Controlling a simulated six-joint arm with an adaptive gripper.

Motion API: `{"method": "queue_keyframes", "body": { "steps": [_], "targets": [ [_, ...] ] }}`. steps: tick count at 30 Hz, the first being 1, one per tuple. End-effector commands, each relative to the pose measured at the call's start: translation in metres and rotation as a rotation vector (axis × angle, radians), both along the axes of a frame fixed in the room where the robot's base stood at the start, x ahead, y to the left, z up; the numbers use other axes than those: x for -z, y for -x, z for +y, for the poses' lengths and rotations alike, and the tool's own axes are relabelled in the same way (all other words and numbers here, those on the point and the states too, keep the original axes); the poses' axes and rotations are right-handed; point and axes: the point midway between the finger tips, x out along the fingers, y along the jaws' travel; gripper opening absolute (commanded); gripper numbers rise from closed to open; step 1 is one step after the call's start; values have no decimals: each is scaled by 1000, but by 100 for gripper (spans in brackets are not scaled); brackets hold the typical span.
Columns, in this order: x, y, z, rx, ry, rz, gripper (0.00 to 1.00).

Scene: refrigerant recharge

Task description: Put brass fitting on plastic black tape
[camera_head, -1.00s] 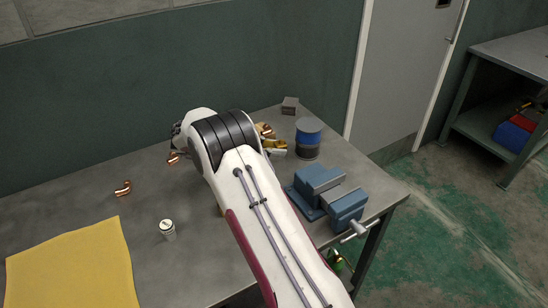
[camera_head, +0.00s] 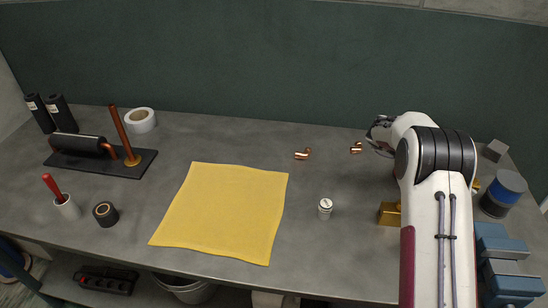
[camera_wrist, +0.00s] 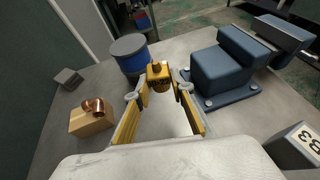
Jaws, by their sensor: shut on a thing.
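The brass fitting (camera_wrist: 160,72) shows in the wrist view as a small yellow-gold piece between the tips of my gripper (camera_wrist: 158,88), which is shut on it. The fitting is in front of the blue spool (camera_wrist: 134,55). In the head view my arm hides the fitting and most of the gripper, over the right end of the bench. The plastic black tape (camera_head: 105,213) is a small black roll with an orange-brown core, standing at the left front of the bench, far from my gripper.
A yellow cloth (camera_head: 225,212) lies mid-bench. A blue vise (camera_wrist: 236,68) is close to my gripper. A red-handled brush in a cup (camera_head: 66,205) stands beside the tape; a black stand (camera_head: 137,163) is behind.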

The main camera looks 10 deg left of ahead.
Motion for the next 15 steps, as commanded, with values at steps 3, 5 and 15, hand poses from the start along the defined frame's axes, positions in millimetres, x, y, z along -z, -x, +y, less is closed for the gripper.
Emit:
{"method": "queue_keyframes", "body": {
  "steps": [3, 5, 15],
  "targets": [
    [0, -1, 3, -5, 1, 0, 0],
    [0, -3, 7, -12, 1, 1, 0],
    [-6, -24, 70, -115, 1, 0, 0]
  ]
}}
